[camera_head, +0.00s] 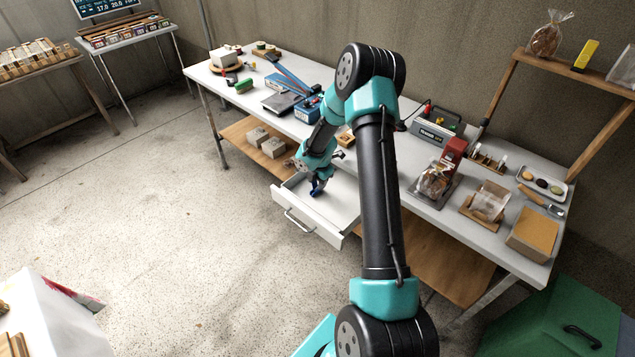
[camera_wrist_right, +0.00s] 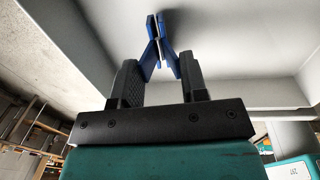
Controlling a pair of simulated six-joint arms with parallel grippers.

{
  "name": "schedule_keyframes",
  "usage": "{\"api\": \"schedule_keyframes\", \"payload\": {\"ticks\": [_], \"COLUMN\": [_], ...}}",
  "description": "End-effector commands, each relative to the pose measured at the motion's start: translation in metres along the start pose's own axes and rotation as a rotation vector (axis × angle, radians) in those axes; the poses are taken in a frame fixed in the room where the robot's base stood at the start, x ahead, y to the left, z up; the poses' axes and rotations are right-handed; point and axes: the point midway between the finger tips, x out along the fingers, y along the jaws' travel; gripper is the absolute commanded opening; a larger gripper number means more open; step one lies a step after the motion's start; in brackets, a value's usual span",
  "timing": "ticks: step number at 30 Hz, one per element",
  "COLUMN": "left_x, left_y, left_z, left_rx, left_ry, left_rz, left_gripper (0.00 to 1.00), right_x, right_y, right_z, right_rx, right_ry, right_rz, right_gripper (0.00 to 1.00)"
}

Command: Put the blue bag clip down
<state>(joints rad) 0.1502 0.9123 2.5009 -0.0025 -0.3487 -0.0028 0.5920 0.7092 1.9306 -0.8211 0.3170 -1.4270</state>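The blue bag clip (camera_head: 317,188) is small and shows at the tip of my right gripper (camera_head: 316,179), over the open drawer (camera_head: 345,236). In the right wrist view the blue clip (camera_wrist_right: 151,60) is V-shaped, its two legs spread between the dark fingers of my right gripper (camera_wrist_right: 161,72). The fingers are apart by the clip's width and press on its legs. The pale drawer (camera_wrist_right: 235,35) fills the space beyond the clip. Whether the clip touches the drawer floor cannot be told. My left gripper is not in view.
The white table (camera_head: 405,180) above the drawer holds a grey scale (camera_head: 281,103), a labelled machine (camera_head: 437,123), bags and trays. A wooden shelf (camera_head: 240,131) with small boxes is below. My right arm hides part of the table. The floor in front is clear.

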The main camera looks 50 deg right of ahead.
Motion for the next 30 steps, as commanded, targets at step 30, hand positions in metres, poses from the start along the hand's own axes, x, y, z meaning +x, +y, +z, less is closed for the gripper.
{"api": "schedule_keyframes", "payload": {"ticks": [30], "left_x": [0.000], "left_y": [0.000], "left_z": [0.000], "left_rx": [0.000], "left_ry": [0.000], "left_rz": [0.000], "left_gripper": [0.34], "right_x": [0.018], "right_y": [-0.003], "right_z": [0.000], "right_rx": [0.000], "right_ry": [0.002], "right_rz": [-0.001], "right_gripper": [0.46]}}
